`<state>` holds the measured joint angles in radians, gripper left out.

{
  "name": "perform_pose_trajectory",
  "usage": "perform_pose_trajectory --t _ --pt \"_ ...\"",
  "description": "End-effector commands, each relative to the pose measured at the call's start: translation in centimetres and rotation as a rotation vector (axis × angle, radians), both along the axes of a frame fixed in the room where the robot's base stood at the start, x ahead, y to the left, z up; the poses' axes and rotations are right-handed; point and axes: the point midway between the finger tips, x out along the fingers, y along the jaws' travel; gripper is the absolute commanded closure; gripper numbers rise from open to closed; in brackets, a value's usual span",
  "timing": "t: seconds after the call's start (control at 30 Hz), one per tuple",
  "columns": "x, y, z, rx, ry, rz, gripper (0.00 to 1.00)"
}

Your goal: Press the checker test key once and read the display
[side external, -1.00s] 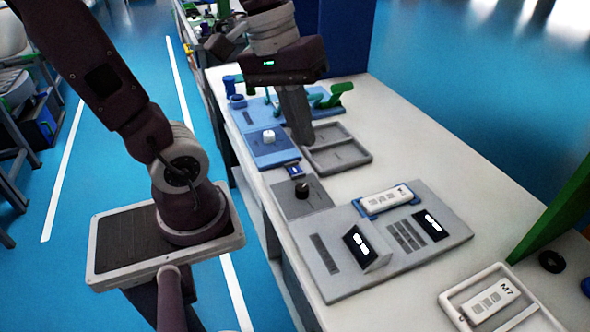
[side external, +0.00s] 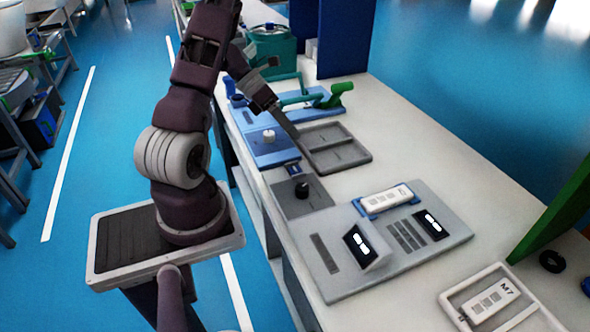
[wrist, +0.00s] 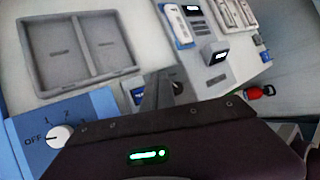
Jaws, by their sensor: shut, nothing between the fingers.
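In the wrist view the key (wrist: 138,97) is beside my fingers, with lettering starting "TE", and the knob (wrist: 60,137) is marked OFF, 1, 2. My gripper (side external: 297,147) is shut and empty, its tip close to the key; I cannot tell whether they touch. On the grey panel (side external: 335,285), a tilted display (side external: 361,246) and a flat display (side external: 432,225) show white marks too small to read.
A grey two-compartment tray (side external: 350,160) lies right of my fingers. A grey plate with a black knob (side external: 301,190) is nearer the camera. A white remote-like unit (side external: 386,199) rests in a blue holder. Green handles (side external: 335,94) stand behind.

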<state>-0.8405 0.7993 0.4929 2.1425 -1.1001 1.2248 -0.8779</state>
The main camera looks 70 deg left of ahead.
Motion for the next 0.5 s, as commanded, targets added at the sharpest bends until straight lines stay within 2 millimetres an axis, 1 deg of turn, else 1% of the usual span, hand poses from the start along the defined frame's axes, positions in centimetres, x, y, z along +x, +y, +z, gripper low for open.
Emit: perform_pose_trajectory --t 0.27,0.37,0.5 --pt "0.0 -0.1 -0.2 0.001 -0.001 -0.005 1.00" --pt "0.0 -0.1 -1.1 -0.002 0.001 -0.005 1.00" --pt "0.0 -0.2 -3.1 -0.003 0.001 -0.005 1.00"
